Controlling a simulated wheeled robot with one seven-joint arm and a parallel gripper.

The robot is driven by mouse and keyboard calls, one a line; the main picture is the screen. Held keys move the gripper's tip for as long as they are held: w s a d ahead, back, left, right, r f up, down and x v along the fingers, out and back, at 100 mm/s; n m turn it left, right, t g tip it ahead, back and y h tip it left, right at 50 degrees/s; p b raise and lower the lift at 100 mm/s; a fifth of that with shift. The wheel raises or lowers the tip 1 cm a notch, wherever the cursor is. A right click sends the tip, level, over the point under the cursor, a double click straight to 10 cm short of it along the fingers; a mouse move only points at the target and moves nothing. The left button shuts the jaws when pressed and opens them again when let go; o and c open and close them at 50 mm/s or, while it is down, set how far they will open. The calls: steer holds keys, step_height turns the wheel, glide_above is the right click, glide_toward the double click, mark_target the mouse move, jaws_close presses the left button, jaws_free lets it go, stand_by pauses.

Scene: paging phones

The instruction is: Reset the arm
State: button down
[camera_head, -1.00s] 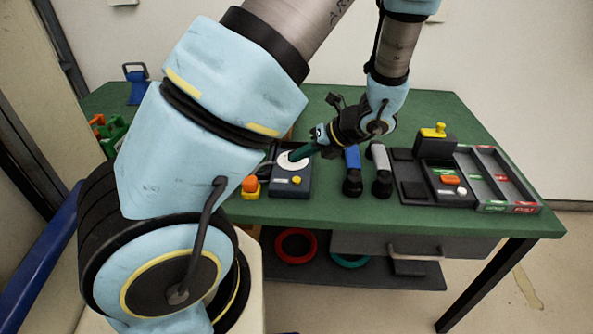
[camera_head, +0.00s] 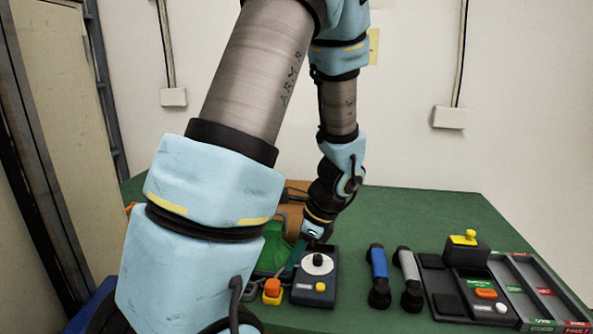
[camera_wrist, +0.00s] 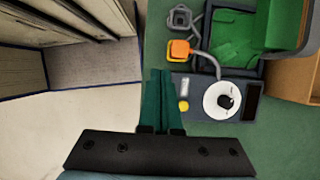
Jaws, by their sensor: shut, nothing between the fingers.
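My arm reaches up from the left and bends down over the green table (camera_head: 430,205). My gripper (camera_head: 299,250) points down at the left side of the dark box with a white dial (camera_head: 317,264). In the wrist view its two green fingers (camera_wrist: 162,98) lie together with nothing between them. The box with the dial (camera_wrist: 224,101) and yellow button (camera_wrist: 183,106) lies to the right of the fingers there. I cannot tell the height of the fingertips above the table.
A blue handset (camera_head: 378,275) and a grey handset (camera_head: 409,278) lie right of the dial box. Further right are a panel with a yellow-knobbed box (camera_head: 466,250) and a sorting tray (camera_head: 545,290). An orange button box (camera_head: 272,290) stands left. A green-lined case (camera_wrist: 238,40) is nearby.

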steer(key=s+a+r+n+h, duration=0.3)
steer(key=a+r+n+h, duration=0.2)
steer(key=n, duration=1.4)
step_height(320, 180, up, 2)
steer(key=shift+a+t, duration=0.4)
steer(key=shift+a, duration=0.2)
steer(key=c, duration=1.5)
jaws_free()
steer(key=shift+w, duration=0.1)
